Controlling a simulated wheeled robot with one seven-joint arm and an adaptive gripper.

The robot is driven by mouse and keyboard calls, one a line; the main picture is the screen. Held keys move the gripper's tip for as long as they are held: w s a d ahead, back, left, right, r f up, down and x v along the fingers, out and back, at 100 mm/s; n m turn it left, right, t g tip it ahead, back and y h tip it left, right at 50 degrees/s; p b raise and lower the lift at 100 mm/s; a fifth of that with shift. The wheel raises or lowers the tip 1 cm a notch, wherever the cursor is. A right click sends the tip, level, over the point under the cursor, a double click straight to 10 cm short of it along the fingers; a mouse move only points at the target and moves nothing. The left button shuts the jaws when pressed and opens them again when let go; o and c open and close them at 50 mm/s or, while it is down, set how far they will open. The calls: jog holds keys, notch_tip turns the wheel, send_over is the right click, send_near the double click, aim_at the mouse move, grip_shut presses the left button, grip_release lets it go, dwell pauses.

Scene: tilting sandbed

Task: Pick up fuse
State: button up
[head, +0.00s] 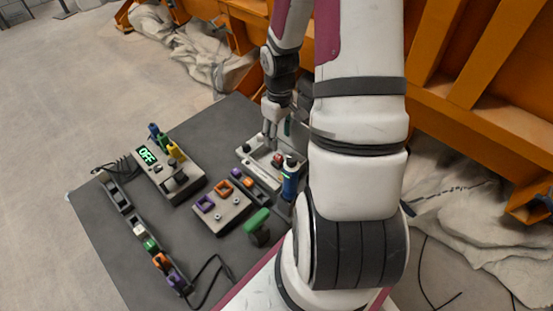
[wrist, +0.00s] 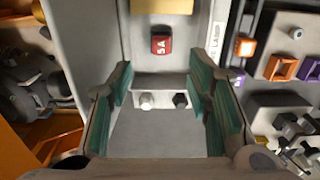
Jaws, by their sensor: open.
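The fuse (wrist: 162,40) is a small red block marked "5A" in the wrist view. It sits upright on a light grey box (wrist: 200,28), whose white label is partly cut off. In the head view the red fuse (head: 278,159) shows on the same grey box (head: 262,178), close to my gripper (head: 273,142). In the wrist view my gripper (wrist: 165,85) is open, its two green-padded fingers spread wide with nothing between them. The fuse lies beyond the fingertips, roughly centred between them. Two small posts, one white (wrist: 147,101) and one black (wrist: 181,100), also show between the fingers.
A grey panel with purple and orange square frames (head: 205,203) lies left of the box. A blue bottle-like item (head: 290,182) stands at its right. A box with an "OFF" display (head: 148,154) and a strip of coloured parts (head: 150,244) lie on the dark mat (head: 108,250).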

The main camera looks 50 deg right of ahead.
aim_at(278, 157)
notch_tip(278, 157, down, 9)
jog(key=shift+a, duration=0.1)
grip_shut()
dwell(0.5)
